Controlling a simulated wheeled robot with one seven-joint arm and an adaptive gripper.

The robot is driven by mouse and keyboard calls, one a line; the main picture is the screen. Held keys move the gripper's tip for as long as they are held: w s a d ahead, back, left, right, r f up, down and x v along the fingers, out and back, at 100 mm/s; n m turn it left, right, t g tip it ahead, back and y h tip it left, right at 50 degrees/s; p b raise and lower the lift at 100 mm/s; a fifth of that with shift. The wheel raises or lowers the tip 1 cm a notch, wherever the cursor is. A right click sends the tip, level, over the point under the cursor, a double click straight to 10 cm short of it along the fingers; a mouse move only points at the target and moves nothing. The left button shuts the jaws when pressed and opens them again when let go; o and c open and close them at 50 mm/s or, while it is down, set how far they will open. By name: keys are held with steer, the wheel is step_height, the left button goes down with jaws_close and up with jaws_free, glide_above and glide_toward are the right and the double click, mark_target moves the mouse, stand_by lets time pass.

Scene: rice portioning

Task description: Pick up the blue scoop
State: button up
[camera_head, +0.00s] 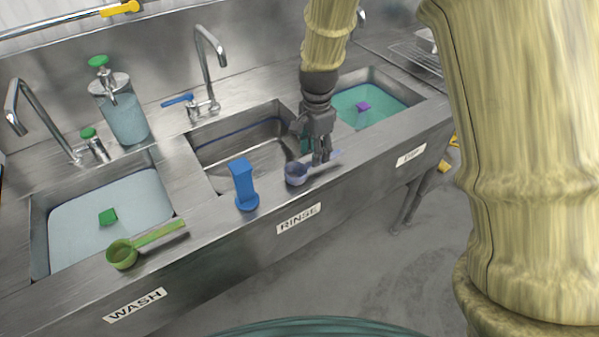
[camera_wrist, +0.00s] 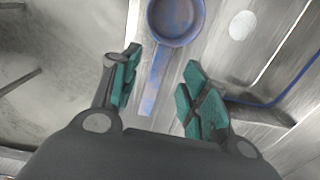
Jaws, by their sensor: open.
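The blue scoop (camera_head: 296,175) lies on the front ledge of the sink by the RINSE label, its bowl to the left and its handle to the right. In the wrist view its round bowl (camera_wrist: 176,18) is at the top, partly cut off by the edge. Its handle (camera_wrist: 154,82) runs down into the space between the fingers. My gripper (camera_head: 320,157) is over the handle, pointing down. In the wrist view my gripper (camera_wrist: 160,94) is open, with one teal-padded finger on each side of the handle. I cannot tell the exact height gap.
A blue upright piece with a round base (camera_head: 245,185) stands left of the scoop. A green scoop (camera_head: 122,254) lies on the ledge by the WASH label. Basins lie behind the ledge; a purple block (camera_head: 363,106) is in the right one. Faucets stand at the back.

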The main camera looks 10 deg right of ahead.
steer(key=shift+s+f, duration=0.1)
steer(key=shift+f, duration=0.25)
steer(key=f, duration=0.1)
steer(key=f+p, duration=0.1)
steer(key=f, duration=0.1)
steer(key=shift+w+d, duration=0.2)
steer(key=shift+w, duration=0.05)
steer(key=shift+f+p, duration=0.3)
steer(key=shift+f, duration=0.4)
steer(key=shift+s, duration=0.1)
steer(key=shift+c, duration=0.4)
jaws_close()
